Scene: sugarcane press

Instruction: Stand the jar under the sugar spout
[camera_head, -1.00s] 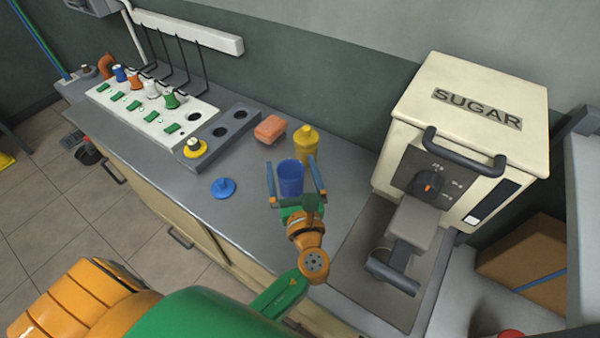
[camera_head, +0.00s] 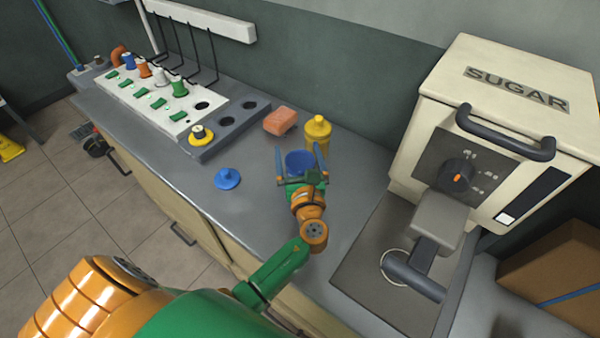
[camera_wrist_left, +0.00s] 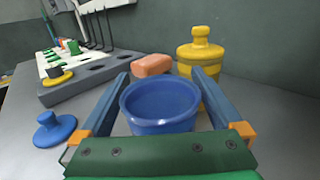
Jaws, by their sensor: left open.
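The blue jar (camera_head: 299,162) stands upright and open-topped on the grey counter. My left gripper (camera_head: 301,158) is open with one finger on each side of the jar. In the left wrist view the jar (camera_wrist_left: 160,105) sits between the two blue fingers, with its lower part hidden by the gripper body. The sugar machine (camera_head: 510,125) stands to the right, with a dial on its front. A grey block-shaped part, perhaps the spout (camera_head: 436,220), juts out below the dial, with a dark handle. A pale ring (camera_head: 384,268) marks the plate beneath. My right gripper does not show.
A yellow lidded container (camera_head: 317,132) stands just behind the jar, and a pink sponge-like block (camera_head: 280,121) lies left of it. A blue knobbed lid (camera_head: 227,179) lies to the left. Bare counter lies between jar and machine.

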